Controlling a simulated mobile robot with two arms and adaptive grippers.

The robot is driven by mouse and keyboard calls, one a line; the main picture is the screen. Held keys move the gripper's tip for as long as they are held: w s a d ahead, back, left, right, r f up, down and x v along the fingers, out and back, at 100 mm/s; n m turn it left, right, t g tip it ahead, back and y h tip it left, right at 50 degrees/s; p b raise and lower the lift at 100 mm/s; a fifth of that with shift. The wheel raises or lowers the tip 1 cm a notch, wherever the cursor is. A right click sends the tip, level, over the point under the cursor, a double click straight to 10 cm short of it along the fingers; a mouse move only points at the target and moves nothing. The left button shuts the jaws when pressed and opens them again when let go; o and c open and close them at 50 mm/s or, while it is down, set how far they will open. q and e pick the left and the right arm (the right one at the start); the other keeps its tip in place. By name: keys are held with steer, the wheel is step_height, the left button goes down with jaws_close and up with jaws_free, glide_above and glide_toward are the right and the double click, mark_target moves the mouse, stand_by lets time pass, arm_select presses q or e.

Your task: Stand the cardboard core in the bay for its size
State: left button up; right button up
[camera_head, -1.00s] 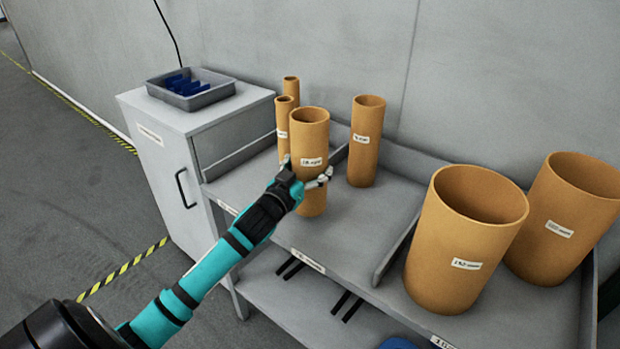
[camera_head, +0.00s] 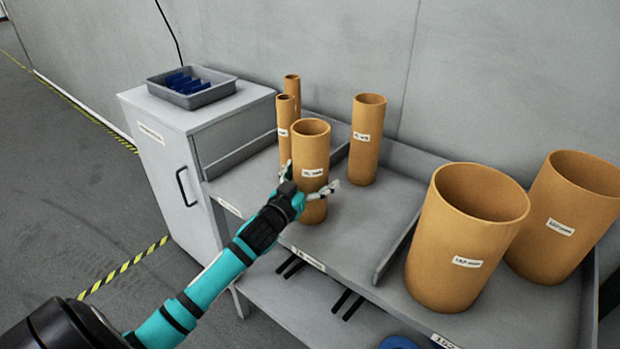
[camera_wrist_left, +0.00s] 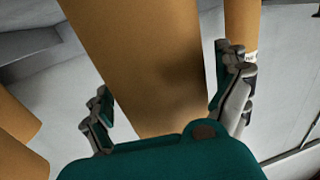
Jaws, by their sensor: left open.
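The cardboard core (camera_head: 311,150), a mid-sized brown tube with a white label, stands upright on the grey shelf unit (camera_head: 345,225), in the middle bay near its left side. Its base appears to rest on the shelf. My left gripper (camera_head: 310,179) is open around its lower half, with one finger on each side. The left wrist view shows the core (camera_wrist_left: 155,60) between the spread fingers (camera_wrist_left: 168,100); whether either touches it is hard to tell. My right gripper is out of view.
Two thin cores (camera_head: 284,117) stand in the left bay. Two wide cores (camera_head: 465,245) fill much of the right bay, behind a low divider (camera_head: 397,245). A grey tray (camera_head: 192,90) with blue items sits on the cabinet (camera_head: 165,165). The middle bay's front right is clear.

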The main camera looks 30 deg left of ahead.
arm_select(q)
steer(key=shift+r, duration=0.2)
steer(key=s, duration=1.2)
steer(key=shift+d, duration=0.45)
